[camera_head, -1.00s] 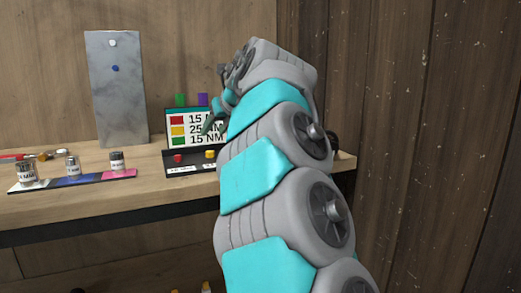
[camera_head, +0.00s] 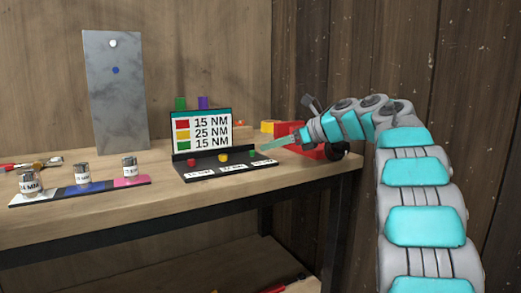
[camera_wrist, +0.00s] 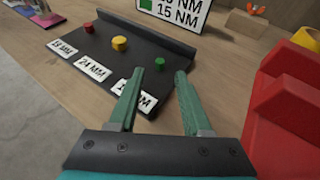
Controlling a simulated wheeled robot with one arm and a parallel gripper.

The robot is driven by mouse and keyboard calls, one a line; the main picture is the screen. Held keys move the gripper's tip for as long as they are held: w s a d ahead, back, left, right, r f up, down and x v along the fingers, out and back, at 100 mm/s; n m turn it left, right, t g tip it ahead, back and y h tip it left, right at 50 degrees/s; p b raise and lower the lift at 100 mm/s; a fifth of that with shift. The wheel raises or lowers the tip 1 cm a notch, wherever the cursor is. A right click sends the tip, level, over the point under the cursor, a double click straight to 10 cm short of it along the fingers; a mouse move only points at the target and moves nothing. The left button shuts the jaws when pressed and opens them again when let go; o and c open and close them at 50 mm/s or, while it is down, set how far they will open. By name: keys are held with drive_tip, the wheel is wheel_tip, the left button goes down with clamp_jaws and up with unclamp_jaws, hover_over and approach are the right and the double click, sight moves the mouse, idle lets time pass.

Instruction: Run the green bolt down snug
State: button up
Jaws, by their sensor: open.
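The green bolt (camera_head: 250,156) stands at the right end of a black tray (camera_head: 200,173), in line with a yellow one and a red one. In the wrist view the green bolt (camera_wrist: 160,63) shows just beyond the left fingertip. My gripper (camera_head: 266,144) is open, its two teal fingers apart with nothing between them. In the wrist view the fingers (camera_wrist: 170,73) reach over the tray's right end, and the left one partly covers the right label. Contact with the bolt cannot be told.
A sign (camera_head: 203,131) behind the tray reads red 15 NM, yellow 25 NM, green 15 NM. A bulky red object (camera_wrist: 285,110) stands close right of my fingers. Several metal sockets (camera_head: 80,173) stand on a coloured strip at left, before a grey panel (camera_head: 115,100).

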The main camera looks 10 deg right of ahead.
sight(252, 151)
drive_tip(key=shift+p+x, duration=0.3)
drive_tip(key=shift+x, duration=2.45)
drive_tip(key=shift+c, duration=0.3)
clamp_jaws()
